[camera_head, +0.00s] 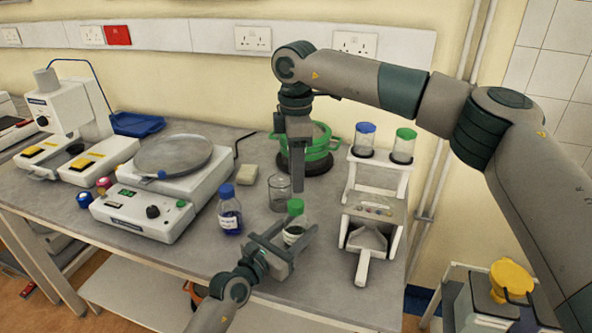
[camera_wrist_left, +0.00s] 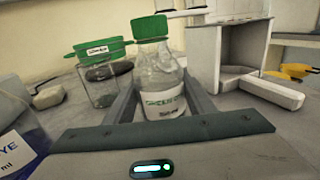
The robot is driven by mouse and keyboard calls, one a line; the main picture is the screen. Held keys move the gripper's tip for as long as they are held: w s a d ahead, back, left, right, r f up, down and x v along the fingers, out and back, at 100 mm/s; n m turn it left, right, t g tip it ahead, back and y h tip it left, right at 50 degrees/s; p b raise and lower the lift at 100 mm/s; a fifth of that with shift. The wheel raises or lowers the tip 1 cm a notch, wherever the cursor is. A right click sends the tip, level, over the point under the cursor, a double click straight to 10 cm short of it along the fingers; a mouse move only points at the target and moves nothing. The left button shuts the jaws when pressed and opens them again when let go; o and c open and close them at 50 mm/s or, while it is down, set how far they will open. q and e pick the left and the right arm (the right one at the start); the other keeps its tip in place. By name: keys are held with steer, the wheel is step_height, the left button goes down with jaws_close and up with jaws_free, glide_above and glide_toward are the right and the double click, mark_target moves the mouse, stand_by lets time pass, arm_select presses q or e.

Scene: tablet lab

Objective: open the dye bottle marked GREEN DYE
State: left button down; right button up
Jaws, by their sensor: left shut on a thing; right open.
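The green-capped dye bottle (camera_head: 293,232) stands upright near the front of the bench, with its green cap (camera_head: 295,206) on. In the left wrist view the bottle (camera_wrist_left: 160,84) has clear walls and a white label with green lettering, partly blurred. My left gripper (camera_head: 288,245) is shut around the bottle's body, one finger on each side, below the cap. My right gripper (camera_head: 298,180) hangs down from above, open and empty, its tips above and behind the cap. It appears edge-on, so its finger gap is hidden.
A blue-capped bottle (camera_head: 229,214) stands left of the held one, and a glass beaker (camera_head: 279,191) behind it. A green pot (camera_head: 321,160) is at the back. A white stand (camera_head: 373,212) with two capped jars is at right, a balance (camera_head: 145,216) at left.

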mark_target(296, 203)
steer(key=shift+m, duration=0.3)
steer(key=shift+f, duration=0.1)
steer(key=shift+f, duration=3.9)
steer(key=c, duration=1.1)
